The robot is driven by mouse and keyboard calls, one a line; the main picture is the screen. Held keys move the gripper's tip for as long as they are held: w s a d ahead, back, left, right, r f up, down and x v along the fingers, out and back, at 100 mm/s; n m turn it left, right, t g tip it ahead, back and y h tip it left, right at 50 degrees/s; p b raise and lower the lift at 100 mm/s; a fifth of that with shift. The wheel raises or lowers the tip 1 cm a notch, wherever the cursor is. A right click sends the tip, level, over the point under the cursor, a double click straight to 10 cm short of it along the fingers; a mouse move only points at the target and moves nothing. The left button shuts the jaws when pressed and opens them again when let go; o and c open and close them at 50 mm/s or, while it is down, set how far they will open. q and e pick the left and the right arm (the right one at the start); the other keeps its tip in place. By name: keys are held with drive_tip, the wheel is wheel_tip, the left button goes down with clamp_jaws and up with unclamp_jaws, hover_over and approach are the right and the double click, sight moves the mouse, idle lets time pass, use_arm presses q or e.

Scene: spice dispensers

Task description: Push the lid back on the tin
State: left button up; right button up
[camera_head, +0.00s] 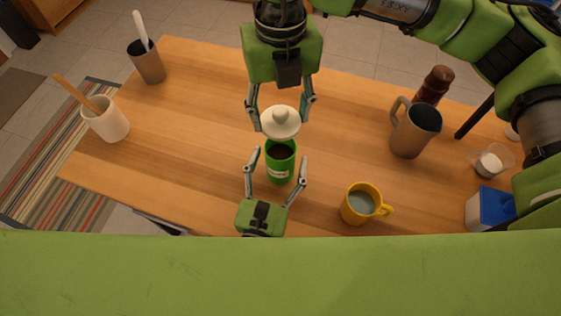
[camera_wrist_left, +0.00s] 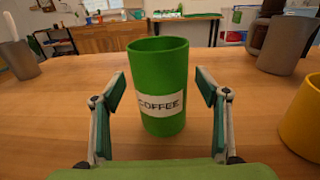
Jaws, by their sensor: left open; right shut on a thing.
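A green tin (camera_head: 280,164) stands upright and uncovered on the wooden table, its dark inside showing from above. In the left wrist view the tin (camera_wrist_left: 161,80) bears a white COFFEE label. The white lid (camera_head: 280,122) with a round knob is just beyond the tin's far rim in the head view. My right gripper (camera_head: 281,112) is shut on the lid, coming from the far side; whether the lid touches the tin is unclear. My left gripper (camera_head: 277,170) is open, its fingers on either side of the tin with gaps; it also shows in the left wrist view (camera_wrist_left: 160,92).
A yellow mug (camera_head: 358,206) with liquid stands to the right of the tin. A grey pitcher (camera_head: 408,136), a brown bottle (camera_head: 436,84) and a blue-and-white box (camera_head: 487,209) are farther right. Utensil pots (camera_head: 106,124) stand at left.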

sight(280, 161)
use_arm(q)
drive_tip(key=shift+w+d, duration=0.2)
drive_tip(key=shift+w, duration=0.45)
drive_tip(key=c, duration=1.7)
use_arm(e)
drive_tip(key=shift+f, duration=2.5)
drive_tip(key=shift+f, duration=0.9)
drive_tip(key=shift+f, duration=0.6)
drive_tip(key=o, duration=1)
drive_tip(key=shift+o, duration=0.2)
